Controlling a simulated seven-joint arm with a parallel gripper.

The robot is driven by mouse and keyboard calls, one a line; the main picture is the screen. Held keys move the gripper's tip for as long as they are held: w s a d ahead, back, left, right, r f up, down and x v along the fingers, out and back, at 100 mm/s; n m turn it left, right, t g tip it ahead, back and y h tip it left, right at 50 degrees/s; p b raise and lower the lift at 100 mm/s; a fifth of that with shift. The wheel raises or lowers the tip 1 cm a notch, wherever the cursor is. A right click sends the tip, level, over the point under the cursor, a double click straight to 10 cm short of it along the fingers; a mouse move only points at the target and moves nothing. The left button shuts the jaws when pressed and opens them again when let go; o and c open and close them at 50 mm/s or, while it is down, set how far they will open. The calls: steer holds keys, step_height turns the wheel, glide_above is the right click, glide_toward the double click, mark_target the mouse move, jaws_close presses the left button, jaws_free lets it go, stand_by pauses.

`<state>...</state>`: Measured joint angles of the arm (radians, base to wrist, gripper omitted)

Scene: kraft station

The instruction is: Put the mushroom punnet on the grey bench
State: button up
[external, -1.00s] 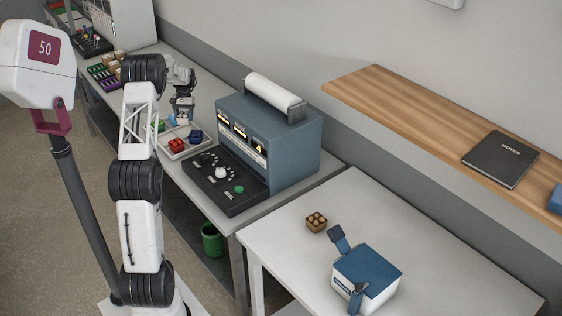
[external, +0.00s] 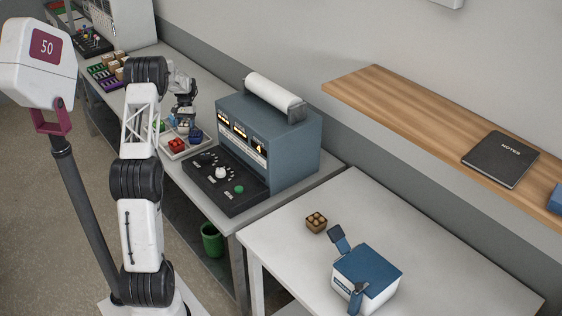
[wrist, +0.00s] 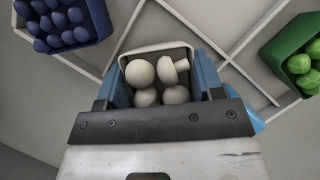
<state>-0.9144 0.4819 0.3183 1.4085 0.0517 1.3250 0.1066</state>
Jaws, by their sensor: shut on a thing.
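The mushroom punnet (wrist: 188,50) is a small pale container of white mushrooms, seen from above in the wrist view. My gripper (wrist: 158,88) is shut on it, with a blue finger on each side. In the external view my gripper (external: 184,118) is over the divided white tray (external: 201,149), and the punnet is small and hard to make out there. I cannot tell whether it is clear of the tray floor. The grey bench (external: 206,100) is the long one along the wall, carrying the tray.
A blue punnet (wrist: 66,22) and a green one (wrist: 296,58) sit in neighbouring compartments. A red punnet (external: 177,146) is in the tray. The blue-grey machine (external: 290,150) and its black panel (external: 222,190) stand beside the tray. A white table (external: 290,245) adjoins at right.

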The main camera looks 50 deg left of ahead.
mark_target(185, 122)
steer(key=shift+f, duration=0.3)
stand_by(0.4)
steer(key=o, duration=1.1)
steer(key=shift+r, duration=0.1)
steer(key=shift+v, duration=3.8)
